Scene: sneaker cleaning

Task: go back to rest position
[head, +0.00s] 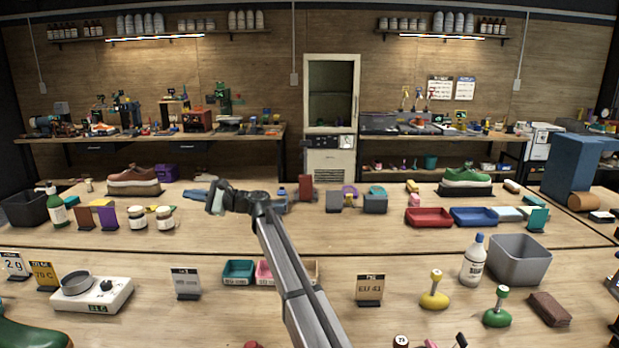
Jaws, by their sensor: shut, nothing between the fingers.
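My gripper (217,203) is at the end of my arm, which reaches up from the bottom middle of the head view. It hangs above the far part of the workbench, left of centre. It is small in the picture; it is shut with nothing held. A folded blue cloth (194,195) lies just left of and behind it. A brown sneaker (133,175) rests on a stand at the back left. A green sneaker (467,175) rests on a stand at the back right.
Jars (165,218) and a green bottle (57,210) stand left of my gripper. A white bottle (474,262) and a grey bin (519,262) stand right. My arm covers part of several small trays (238,271).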

